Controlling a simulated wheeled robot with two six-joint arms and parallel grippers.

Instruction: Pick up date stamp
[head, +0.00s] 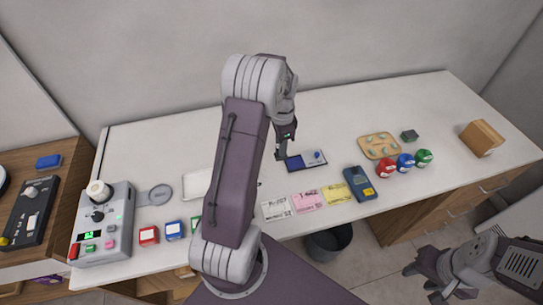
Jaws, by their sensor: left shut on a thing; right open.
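My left gripper (286,134) hangs over the white counter, beside the left end of a dark tray with a blue pad (296,163). It is shut on a small dark upright thing (282,151), which I take to be the date stamp. The stamp is small and partly hidden by the gripper, so its face does not show. I cannot tell whether its foot touches the counter. My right gripper (427,281) is open and empty, low at the lower right, over the floor and away from the counter.
Paper slips (307,201) and a blue handheld device (360,184) lie to the right. Beyond are a round-dotted wooden board (379,146), coloured round containers (405,163) and a wooden box (482,138). A grey machine (103,224) stands left. My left arm hides the counter's middle.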

